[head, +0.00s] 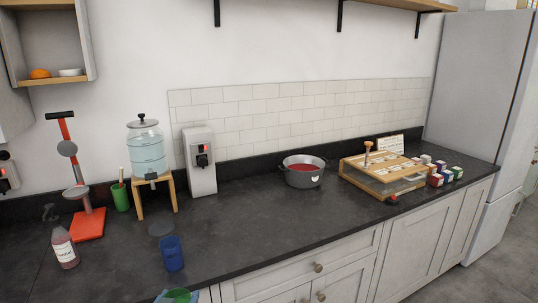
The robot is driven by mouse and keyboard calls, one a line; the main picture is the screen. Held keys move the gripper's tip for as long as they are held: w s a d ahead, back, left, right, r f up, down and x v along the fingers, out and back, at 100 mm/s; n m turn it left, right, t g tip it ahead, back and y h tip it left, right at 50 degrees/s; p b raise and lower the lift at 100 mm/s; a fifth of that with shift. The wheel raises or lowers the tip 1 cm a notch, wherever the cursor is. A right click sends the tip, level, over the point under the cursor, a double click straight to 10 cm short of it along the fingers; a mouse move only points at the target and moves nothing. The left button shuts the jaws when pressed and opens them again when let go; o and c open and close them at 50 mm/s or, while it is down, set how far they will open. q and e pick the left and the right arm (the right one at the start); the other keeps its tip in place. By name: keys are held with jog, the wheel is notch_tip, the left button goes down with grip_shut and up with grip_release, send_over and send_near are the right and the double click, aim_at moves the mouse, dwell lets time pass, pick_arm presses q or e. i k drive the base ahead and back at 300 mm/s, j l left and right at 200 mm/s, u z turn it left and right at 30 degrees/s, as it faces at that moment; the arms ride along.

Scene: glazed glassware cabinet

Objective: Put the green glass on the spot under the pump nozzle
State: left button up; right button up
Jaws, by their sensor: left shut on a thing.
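A green glass (178,296) shows at the bottom edge of the head view, cut off by the frame. My left gripper (178,292) is there too, mostly out of frame, shut on the green glass; pale blue parts show on both sides of it. A pump bottle (65,249) with reddish liquid and a dark pump head (49,212) stands at the left of the counter. I cannot make out a marked spot under its nozzle. A dark round disc (160,229) lies in front of the glass dispenser (146,150). My right gripper is not in view.
A blue glass (172,254) stands just beyond the green glass. A pot (303,178) and wooden box (380,184) are further right. The middle counter is clear.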

aim_at(50, 207)
jog(key=i+u, duration=0.15)
jog(key=u, duration=0.25)
jog(key=i+l+u, duration=0.1)
jog(key=u, duration=0.35)
jog(key=i+l+u, duration=0.1)
jog(key=u, duration=0.3)
jog(key=i+l+u, duration=0.15)
jog(key=u, duration=0.3)
jog(key=i+l, duration=0.15)
jog(key=l, duration=0.15)
jog(key=i+l+u, duration=0.15)
jog(key=l, duration=0.5)
jog(key=i+l+u, duration=0.15)
jog(key=l, duration=0.2)
